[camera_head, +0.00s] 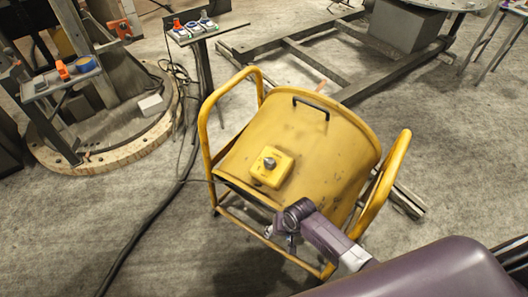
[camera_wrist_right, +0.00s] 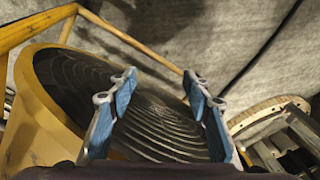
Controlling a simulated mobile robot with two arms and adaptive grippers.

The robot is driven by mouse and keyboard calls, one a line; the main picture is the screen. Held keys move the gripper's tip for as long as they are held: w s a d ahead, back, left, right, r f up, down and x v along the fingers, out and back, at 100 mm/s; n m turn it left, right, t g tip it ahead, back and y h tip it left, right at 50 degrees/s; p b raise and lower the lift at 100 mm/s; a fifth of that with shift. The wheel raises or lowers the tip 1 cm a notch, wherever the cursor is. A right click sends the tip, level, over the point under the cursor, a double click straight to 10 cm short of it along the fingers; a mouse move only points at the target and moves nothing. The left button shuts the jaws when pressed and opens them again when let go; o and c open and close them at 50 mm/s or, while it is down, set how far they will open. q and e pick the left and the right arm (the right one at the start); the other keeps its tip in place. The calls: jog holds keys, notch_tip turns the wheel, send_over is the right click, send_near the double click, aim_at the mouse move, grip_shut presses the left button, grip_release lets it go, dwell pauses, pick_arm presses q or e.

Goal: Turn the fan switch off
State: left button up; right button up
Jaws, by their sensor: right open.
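The yellow drum fan (camera_head: 325,140) stands in a tubular yellow frame in the middle of the head view. Its switch is a grey knob (camera_head: 269,163) on a yellow box (camera_head: 272,177) on the drum's upper side. My right gripper (camera_head: 284,238) is at the lower front edge of the drum, below the switch box and apart from the knob. In the right wrist view my right gripper (camera_wrist_right: 160,88) is open and empty, with blue-padded fingers in front of the dark round grille (camera_wrist_right: 165,128). The knob does not show there. My left gripper is not in view.
The yellow frame's side handles (camera_head: 385,185) rise on both sides of the drum. A black handle (camera_head: 311,107) sits on top. A black cable (camera_head: 150,222) runs along the floor at left. A small stand with switches (camera_head: 194,32) is behind.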

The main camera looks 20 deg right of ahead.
jog(key=w+a+r+m+p, duration=0.1)
jog(key=w+a+r, duration=0.15)
jog(key=r, duration=0.65)
jog(key=w+a+r+m+p, duration=0.1)
jog(key=w+r, duration=0.2)
jog(key=r, duration=0.7)
notch_tip(320, 180, up, 11)
jog(key=m+g, duration=0.1)
jog(key=m, duration=0.5)
send_over(269, 161)
jog(key=shift+s+d+f+h+p, duration=0.15)
jog(key=shift+s+d+h+p, duration=0.15)
jog(key=shift+s+h, duration=0.1)
jog(key=shift+w+m, duration=0.1)
jog(key=shift+m, duration=0.2)
jog(key=f, duration=0.7)
jog(key=shift+w+a+f, duration=0.2)
jog(key=shift+w, duration=0.15)
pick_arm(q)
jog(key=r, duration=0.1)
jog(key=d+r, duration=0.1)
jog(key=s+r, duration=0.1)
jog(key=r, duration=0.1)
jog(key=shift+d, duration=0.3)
pick_arm(e)
jog(key=c, duration=1.1)
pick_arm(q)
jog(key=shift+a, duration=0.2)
